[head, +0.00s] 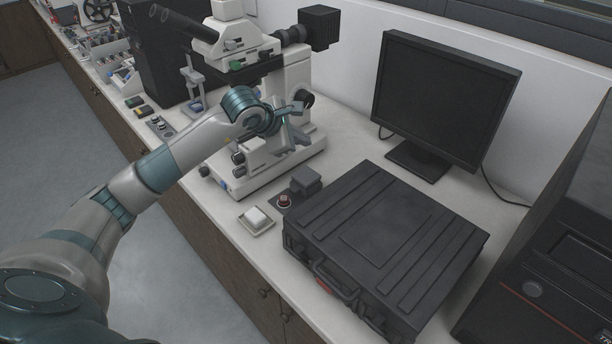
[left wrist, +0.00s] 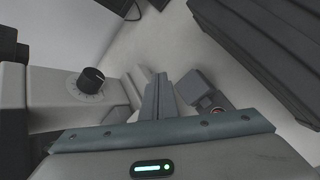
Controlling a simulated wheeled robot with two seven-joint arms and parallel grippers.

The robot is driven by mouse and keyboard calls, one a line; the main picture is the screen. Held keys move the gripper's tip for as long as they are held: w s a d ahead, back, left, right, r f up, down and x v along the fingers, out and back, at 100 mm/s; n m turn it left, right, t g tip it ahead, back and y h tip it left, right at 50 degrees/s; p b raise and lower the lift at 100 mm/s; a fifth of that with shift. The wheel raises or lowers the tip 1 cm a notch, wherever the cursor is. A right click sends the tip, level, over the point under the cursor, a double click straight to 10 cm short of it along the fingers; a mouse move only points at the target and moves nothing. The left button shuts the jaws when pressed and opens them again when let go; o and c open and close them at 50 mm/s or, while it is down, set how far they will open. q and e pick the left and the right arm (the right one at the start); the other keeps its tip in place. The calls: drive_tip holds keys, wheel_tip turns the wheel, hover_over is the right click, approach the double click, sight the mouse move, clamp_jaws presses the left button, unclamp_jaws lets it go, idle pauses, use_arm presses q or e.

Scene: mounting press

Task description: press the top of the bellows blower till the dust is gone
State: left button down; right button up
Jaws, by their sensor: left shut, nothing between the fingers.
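A small dark unit (head: 306,180) with a block-like top stands on the bench between the microscope and the black case. It is the likeliest bellows blower, but its bellows folds are too small to make out. A round coppery part (head: 285,201) sits on its flat dark base. In the left wrist view the dark block (left wrist: 194,87) is right of my fingers. My left gripper (head: 299,137) is shut and empty, in front of the microscope, above and apart from the unit. It also shows in the left wrist view (left wrist: 160,90). No dust can be made out. My right gripper is out of view.
The white microscope (head: 265,165) stands close behind my left gripper. A black case (head: 390,245) lies right of the dark unit. A monitor (head: 440,95) stands at the back.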

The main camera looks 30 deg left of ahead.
sight(303, 177)
use_arm(q)
drive_tip(key=shift+f, duration=0.15)
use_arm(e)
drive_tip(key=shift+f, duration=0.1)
